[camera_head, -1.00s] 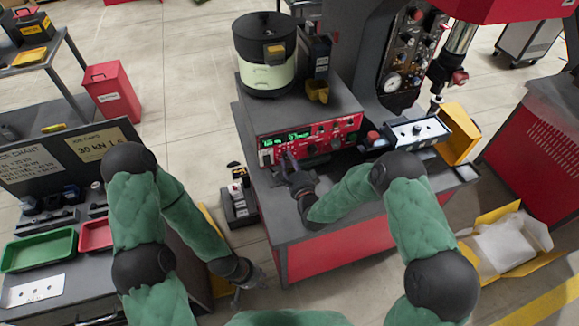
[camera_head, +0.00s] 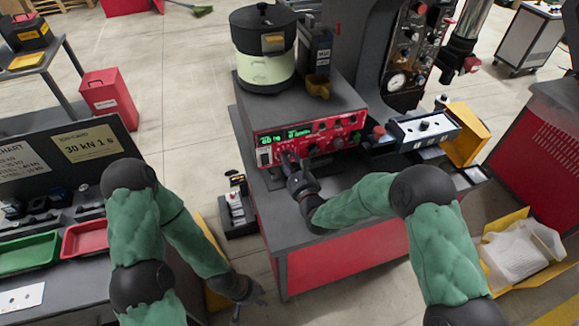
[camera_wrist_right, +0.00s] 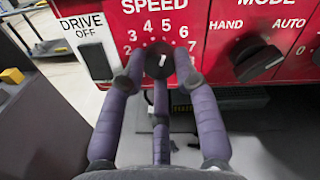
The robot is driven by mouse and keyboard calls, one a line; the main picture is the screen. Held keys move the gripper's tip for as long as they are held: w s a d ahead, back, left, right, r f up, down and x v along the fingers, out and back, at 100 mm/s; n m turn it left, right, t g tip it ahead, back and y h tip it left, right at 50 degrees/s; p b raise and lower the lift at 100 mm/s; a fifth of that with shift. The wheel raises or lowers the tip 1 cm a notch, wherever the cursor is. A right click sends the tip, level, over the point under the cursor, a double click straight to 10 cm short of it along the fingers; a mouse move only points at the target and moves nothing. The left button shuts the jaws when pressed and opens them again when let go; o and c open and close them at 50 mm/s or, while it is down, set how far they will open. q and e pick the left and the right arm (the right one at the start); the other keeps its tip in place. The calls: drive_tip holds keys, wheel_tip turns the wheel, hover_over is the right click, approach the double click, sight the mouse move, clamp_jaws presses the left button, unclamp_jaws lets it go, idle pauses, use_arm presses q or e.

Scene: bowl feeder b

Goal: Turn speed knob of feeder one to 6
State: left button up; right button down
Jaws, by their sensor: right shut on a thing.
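The red control panel (camera_head: 300,142) with green displays is on the front of the grey feeder bench. In the right wrist view its SPEED dial (camera_wrist_right: 156,8) shows a black knob (camera_wrist_right: 159,63) ringed by white numbers. A white mark on the knob points roughly up, about toward 5; the exact reading is hard to tell. My right gripper (camera_wrist_right: 158,80) has purple fingers closed around the knob, one on each side and one below. In the head view the right gripper (camera_head: 289,161) is at the panel's lower left and covers the knob. My left gripper (camera_head: 248,298) hangs low with its fingers apart, empty.
A black and pale green bowl (camera_head: 264,62) stands on the unit. A MODE knob (camera_wrist_right: 258,58) is right of the speed knob, and a DRIVE OFF switch (camera_wrist_right: 97,60) is left of it.

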drive_tip(key=m+b, duration=0.2)
drive_tip(key=m, duration=0.1)
drive_tip(key=m+b, duration=0.1)
drive_tip(key=m, duration=0.1)
drive_tip(key=shift+d+f, duration=0.15)
drive_tip(key=shift+f, duration=0.15)
drive_tip(key=shift+s+f, duration=0.1)
drive_tip(key=shift+f, duration=0.05)
drive_tip(key=c, duration=1)
unclamp_jaws()
drive_tip(key=shift+o, duration=0.4)
drive_tip(key=v, duration=1.1)
drive_tip(key=shift+s+d, duration=0.2)
drive_tip(key=shift+s, duration=0.15)
